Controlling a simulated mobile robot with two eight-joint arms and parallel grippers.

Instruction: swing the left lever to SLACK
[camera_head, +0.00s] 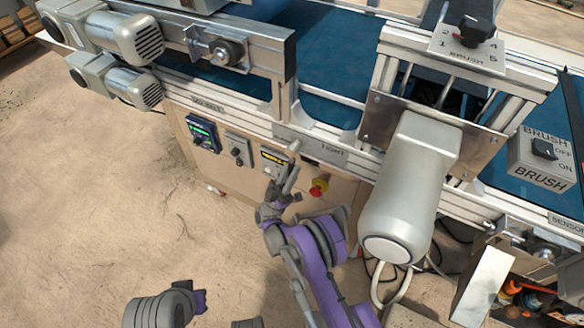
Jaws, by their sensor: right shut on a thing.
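A pale grey lever (291,166) stands at the front of the conveyor frame, its rounded end up near the rail. My right gripper (276,193), on the purple arm, is shut on the lever and partly covers its lower part. A label plate (333,151) reading "TIGHT" is on the rail just right of the lever's end. The plate to the left of it is partly hidden and I cannot read it.
A control panel holds a green-lit display (202,134), a grey switch box (238,147) and a red stop button (319,187) close to my right arm. A big grey motor (408,185) hangs to the right. The floor (110,215) at left is clear.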

